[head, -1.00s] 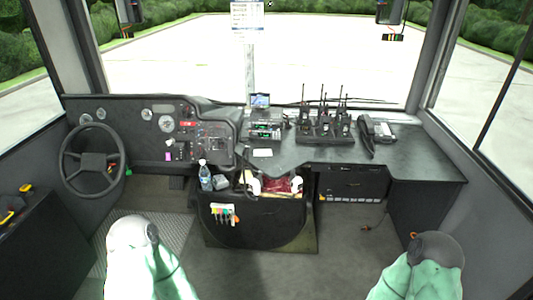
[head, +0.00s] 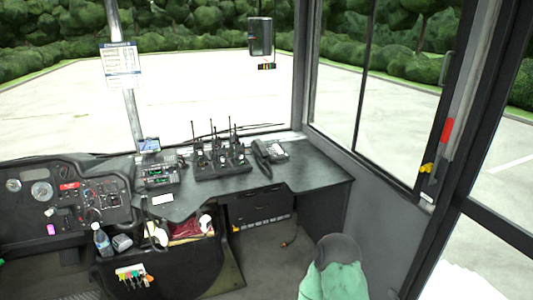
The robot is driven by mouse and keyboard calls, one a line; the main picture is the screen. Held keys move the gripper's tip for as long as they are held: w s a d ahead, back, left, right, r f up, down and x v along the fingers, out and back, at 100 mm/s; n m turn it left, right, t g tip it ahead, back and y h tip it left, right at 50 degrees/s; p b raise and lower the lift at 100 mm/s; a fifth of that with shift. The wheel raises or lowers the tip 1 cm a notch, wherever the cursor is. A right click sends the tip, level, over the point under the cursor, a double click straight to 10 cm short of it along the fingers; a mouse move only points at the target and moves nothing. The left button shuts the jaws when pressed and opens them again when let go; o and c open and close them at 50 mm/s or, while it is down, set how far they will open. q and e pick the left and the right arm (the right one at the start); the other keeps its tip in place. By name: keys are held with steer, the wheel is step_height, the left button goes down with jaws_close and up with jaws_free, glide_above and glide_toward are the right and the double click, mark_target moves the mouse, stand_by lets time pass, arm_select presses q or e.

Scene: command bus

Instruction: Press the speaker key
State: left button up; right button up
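A dark desk phone (head: 277,151) sits at the back of the dark desk in the middle of the head view. Its handset lies along its left side. Its keys are too small to tell apart, so I cannot pick out a speaker key. A green and grey part of my own arm shows at the bottom, right of the middle, well in front of the desk and apart from the phone. Neither of my grippers is in view.
A charging rack (head: 222,168) with several upright handheld radios stands left of the phone. A radio unit (head: 157,170) stands further left. The desk top (head: 318,178) right of the phone is bare. A water bottle (head: 102,241) stands at the lower left.

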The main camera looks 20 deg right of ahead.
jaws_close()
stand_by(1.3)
